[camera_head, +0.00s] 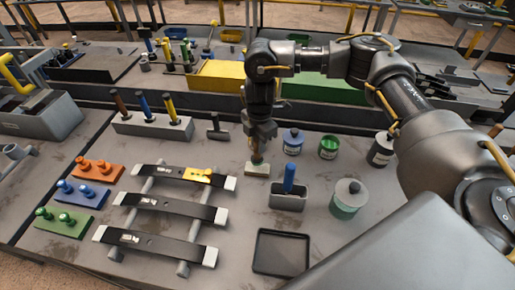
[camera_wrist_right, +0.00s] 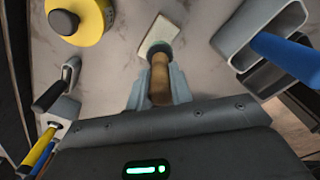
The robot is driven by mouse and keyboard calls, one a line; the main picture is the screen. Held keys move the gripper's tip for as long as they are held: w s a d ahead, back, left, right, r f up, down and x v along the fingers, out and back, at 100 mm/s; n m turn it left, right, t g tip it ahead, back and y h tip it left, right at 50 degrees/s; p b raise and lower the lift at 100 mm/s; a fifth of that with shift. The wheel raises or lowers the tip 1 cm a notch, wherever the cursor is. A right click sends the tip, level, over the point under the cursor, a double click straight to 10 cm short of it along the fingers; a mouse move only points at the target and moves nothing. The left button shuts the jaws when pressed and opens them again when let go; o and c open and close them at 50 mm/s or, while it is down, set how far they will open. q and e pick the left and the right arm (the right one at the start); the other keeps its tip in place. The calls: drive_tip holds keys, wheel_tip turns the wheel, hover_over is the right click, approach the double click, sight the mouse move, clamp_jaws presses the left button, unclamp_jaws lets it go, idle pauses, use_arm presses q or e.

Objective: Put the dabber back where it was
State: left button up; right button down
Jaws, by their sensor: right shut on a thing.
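The dabber has a wooden handle (camera_wrist_right: 160,80), with a dark collar below it. My right gripper (camera_head: 260,140) points down and is shut on this handle. The dabber stands upright over a cream rectangular block (camera_head: 257,169), which also shows in the wrist view (camera_wrist_right: 165,32). The collar is against or just above the block; I cannot tell which. My left gripper is not in view.
Jars with blue (camera_head: 292,140) and green (camera_head: 328,147) labels stand behind the box. A lidded pot (camera_head: 346,198) stands to its right. A black tray (camera_head: 281,252) is in front.

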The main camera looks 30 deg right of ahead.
drive_tip(key=shift+w+f+p, duration=0.15)
drive_tip(key=shift+f+p, duration=0.1)
drive_tip(key=shift+f, duration=0.6)
drive_tip(key=shift+w+f+p, duration=0.1)
drive_tip(key=shift+f+p, duration=0.1)
drive_tip(key=shift+f, duration=0.65)
drive_tip(key=shift+d+f, duration=0.1)
drive_tip(key=shift+f, duration=0.1)
drive_tip(key=shift+f, duration=0.1)
drive_tip(key=c, duration=1.3)
unclamp_jaws()
drive_tip(key=shift+o, duration=0.2)
drive_tip(key=shift+r, duration=0.25)
wheel_tip(320, 180, up, 12)
drive_tip(key=shift+d+f+b, duration=0.1)
drive_tip(key=shift+d+b, duration=0.05)
drive_tip(key=shift+b, duration=0.65)
